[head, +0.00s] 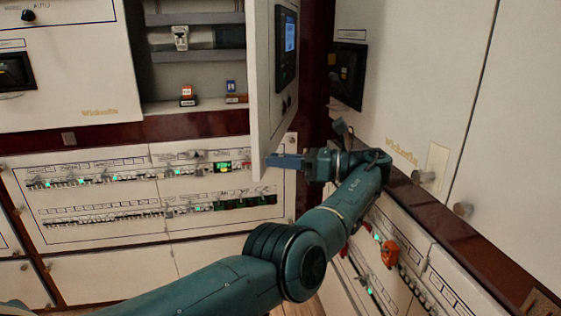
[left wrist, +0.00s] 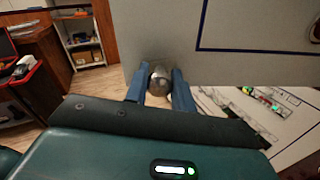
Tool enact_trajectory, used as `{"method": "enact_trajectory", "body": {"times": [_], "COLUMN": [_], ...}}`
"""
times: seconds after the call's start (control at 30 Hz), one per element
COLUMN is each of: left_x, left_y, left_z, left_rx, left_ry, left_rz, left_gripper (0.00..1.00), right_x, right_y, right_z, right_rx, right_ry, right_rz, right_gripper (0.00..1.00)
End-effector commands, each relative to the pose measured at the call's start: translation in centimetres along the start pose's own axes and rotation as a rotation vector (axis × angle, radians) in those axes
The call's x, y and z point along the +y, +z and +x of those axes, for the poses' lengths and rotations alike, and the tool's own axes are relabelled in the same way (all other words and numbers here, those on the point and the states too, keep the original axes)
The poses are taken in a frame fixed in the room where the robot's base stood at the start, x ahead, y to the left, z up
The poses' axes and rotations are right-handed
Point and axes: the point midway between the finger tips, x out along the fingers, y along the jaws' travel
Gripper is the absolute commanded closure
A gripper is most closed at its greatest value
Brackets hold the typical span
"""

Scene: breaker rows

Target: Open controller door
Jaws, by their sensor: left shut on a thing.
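The controller door (head: 258,70) stands swung out from its cabinet in the head view, seen at a steep angle. A dark panel with a lit blue screen (head: 289,36) is on its face. My left gripper (head: 285,161) is at the door's lower edge. In the left wrist view its two blue fingers are shut on a round metal knob (left wrist: 159,80) on the pale door panel (left wrist: 240,66). The knob is hidden in the head view. My right gripper is not in view.
The open cabinet's interior (head: 195,75) shows shelves with small modules. Breaker rows (head: 100,180) run below it. A right-hand cabinet wall (head: 420,60) with a dark red ledge (head: 440,215) stands close beside my left arm. An orange device (head: 389,253) sits on the panel below.

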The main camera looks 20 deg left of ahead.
Motion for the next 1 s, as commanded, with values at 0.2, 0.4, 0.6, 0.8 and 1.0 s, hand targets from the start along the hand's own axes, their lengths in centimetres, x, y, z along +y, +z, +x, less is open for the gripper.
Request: {"method": "enact_trajectory", "body": {"times": [0.2,0.4,0.6,0.8,1.0], "left_x": [0.0,0.0,0.0,0.6,1.4], "left_y": [-0.2,-0.1,0.1,2.5,6.3], "left_z": [0.0,0.0,0.0,0.0,0.0], "left_rx": [0.003,0.002,0.001,0.002,0.002], "left_ry": [0.001,0.0,0.0,0.0,0.0], "left_rz": [0.002,0.001,0.0,-0.003,-0.003], "left_gripper": [0.66,0.53,0.53,0.53,0.53], "right_x": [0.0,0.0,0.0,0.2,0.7], "right_y": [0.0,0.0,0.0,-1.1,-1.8], "right_z": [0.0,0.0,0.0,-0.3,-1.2], "right_rx": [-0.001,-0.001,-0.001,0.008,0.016], "right_ry": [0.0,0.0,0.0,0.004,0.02], "right_rz": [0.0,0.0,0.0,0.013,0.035], "right_gripper": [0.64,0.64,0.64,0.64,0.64]}}
